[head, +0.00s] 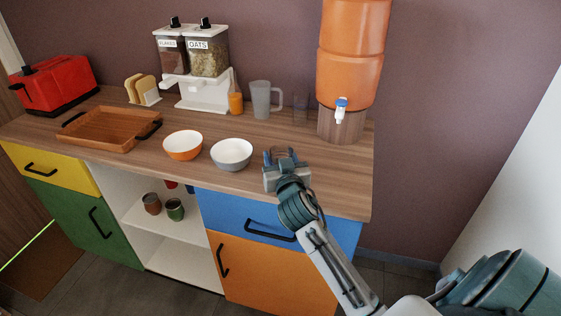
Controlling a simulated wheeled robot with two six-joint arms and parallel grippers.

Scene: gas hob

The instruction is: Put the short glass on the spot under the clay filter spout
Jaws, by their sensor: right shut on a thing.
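The clay filter (350,80) is an orange two-part vessel on a wooden stand (345,128) at the back right of the counter. Its white spout with a blue top (341,110) faces forward. The counter below and in front of the spout looks bare. My right gripper (280,156) is low over the counter's front part, left of and nearer than the filter. It is shut on a small see-through thing, seemingly the short glass, mostly hidden by the gripper. Whether this touches the counter I cannot tell. My left gripper is not in view.
Another clear glass (300,109) stands left of the filter, beside a grey mug (262,100) and an orange bottle (236,100). A grey bowl (231,154) and an orange bowl (183,145) stand left of my gripper. Counter right of the gripper is clear.

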